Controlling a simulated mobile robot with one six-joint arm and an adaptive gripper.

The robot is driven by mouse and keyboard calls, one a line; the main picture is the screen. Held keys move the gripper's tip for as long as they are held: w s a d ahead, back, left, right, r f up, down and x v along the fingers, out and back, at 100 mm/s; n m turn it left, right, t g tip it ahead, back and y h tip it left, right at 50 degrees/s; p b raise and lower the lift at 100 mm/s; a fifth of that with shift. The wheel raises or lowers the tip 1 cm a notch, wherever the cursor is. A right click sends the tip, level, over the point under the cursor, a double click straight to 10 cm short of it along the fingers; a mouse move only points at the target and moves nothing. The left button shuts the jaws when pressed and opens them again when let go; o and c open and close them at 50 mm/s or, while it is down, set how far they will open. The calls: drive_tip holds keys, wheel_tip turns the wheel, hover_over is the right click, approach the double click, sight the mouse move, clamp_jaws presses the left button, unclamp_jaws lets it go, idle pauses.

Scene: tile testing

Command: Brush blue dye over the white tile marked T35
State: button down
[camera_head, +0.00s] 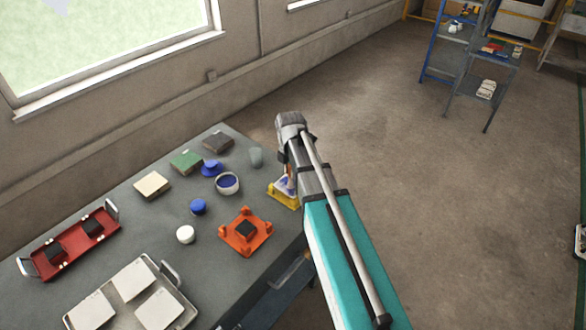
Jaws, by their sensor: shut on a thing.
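A white tile (287,184) with blue on part of its face sits in a yellow holder (282,197) near the table's right edge. Its mark is too small to read, and my arm covers its right side. My gripper (289,168) is just above the tile, mostly hidden behind my arm. It is shut on what looks like a brush, of which only a small orange-brown part shows. I cannot tell whether the bristles touch the tile.
An orange holder with a dark block (245,230), blue lids (198,207), a white round piece (186,234), a grey cup (256,157) and several pads stand nearby. A red tray (70,258) and a pale tray of white tiles (180,318) lie left and front.

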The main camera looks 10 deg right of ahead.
idle(0.4)
drive_tip(key=shift+r+p, duration=3)
drive_tip(key=shift+p, duration=0.05)
drive_tip(key=shift+r, duration=0.1)
drive_tip(key=shift+r+p, duration=1.45)
drive_tip(key=shift+p, duration=0.05)
